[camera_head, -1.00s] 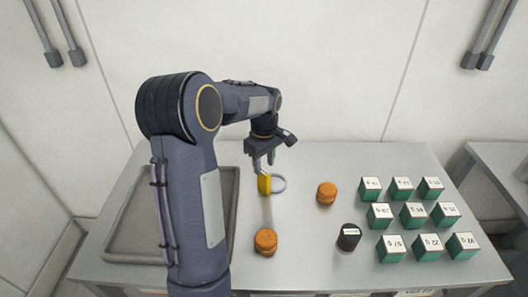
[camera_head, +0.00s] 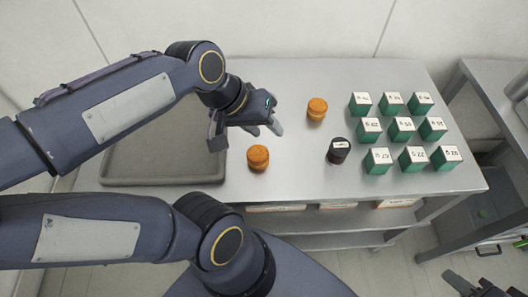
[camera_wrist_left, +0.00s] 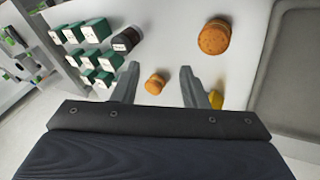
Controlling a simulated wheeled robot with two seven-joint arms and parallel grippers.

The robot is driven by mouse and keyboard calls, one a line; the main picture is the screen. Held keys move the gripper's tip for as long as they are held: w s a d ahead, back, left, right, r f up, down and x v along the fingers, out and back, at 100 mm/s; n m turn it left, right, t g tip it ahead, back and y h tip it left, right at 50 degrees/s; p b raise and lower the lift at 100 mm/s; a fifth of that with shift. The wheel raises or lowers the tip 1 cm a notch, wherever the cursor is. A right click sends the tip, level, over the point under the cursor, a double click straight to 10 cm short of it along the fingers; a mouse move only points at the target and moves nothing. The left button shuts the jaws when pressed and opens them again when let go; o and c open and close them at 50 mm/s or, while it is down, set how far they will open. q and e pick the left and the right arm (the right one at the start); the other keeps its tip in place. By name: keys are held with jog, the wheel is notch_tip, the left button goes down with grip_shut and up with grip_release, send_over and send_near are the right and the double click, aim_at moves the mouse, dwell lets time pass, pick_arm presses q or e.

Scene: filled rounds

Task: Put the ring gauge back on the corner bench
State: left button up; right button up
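The ring gauge has a yellow part (camera_wrist_left: 216,99), of which a small piece shows beside the right-hand finger in the left wrist view. The rest of it is hidden there, and in the head view I cannot make it out behind my left gripper. My left gripper (camera_head: 246,132) is over the grey bench (camera_head: 300,180).
Two orange round pieces (camera_head: 258,158) (camera_head: 317,109) and a black labelled cylinder (camera_head: 339,150) stand near the gripper. Several green labelled blocks (camera_head: 400,129) fill the right of the bench. A sunken tray (camera_head: 150,182) lies left. Another bench (camera_head: 490,95) stands at right.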

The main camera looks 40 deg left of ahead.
pick_arm(q)
jog(key=s+d+f+m, duration=0.2)
jog(key=s+d+m, duration=0.1)
jog(key=s, duration=0.1)
jog(key=shift+d+f+t, duration=0.25)
jog(key=shift+d+t, duration=0.05)
jog(key=shift+t, duration=0.1)
